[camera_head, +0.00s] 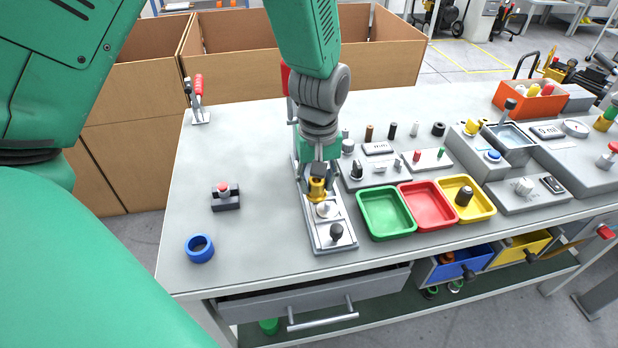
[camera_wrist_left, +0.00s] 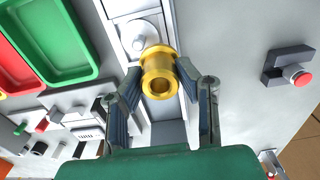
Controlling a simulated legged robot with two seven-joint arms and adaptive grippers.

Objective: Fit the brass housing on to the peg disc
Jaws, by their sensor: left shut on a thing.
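The brass housing (camera_head: 317,191) is a flanged golden cylinder with an open bore. My left gripper (camera_head: 318,180) is shut on it above the grey fixture plate (camera_head: 318,237). In the left wrist view the housing (camera_wrist_left: 158,72) sits between the two fingertips of the gripper (camera_wrist_left: 160,76), its bore facing the camera. The peg disc (camera_head: 326,209), pale with a small upright peg, is on the plate just in front of the housing. It also shows in the wrist view (camera_wrist_left: 136,36), partly behind the housing's edge. The gap between housing and disc is hard to judge. My right gripper is not in view.
A black knob (camera_head: 337,232) stands at the plate's front end. Green (camera_head: 386,212), red (camera_head: 427,205) and yellow (camera_head: 467,198) trays lie to the right. A red-button box (camera_head: 226,198) and blue ring (camera_head: 200,248) are left, with free table around them. Cardboard boxes (camera_head: 233,75) stand behind.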

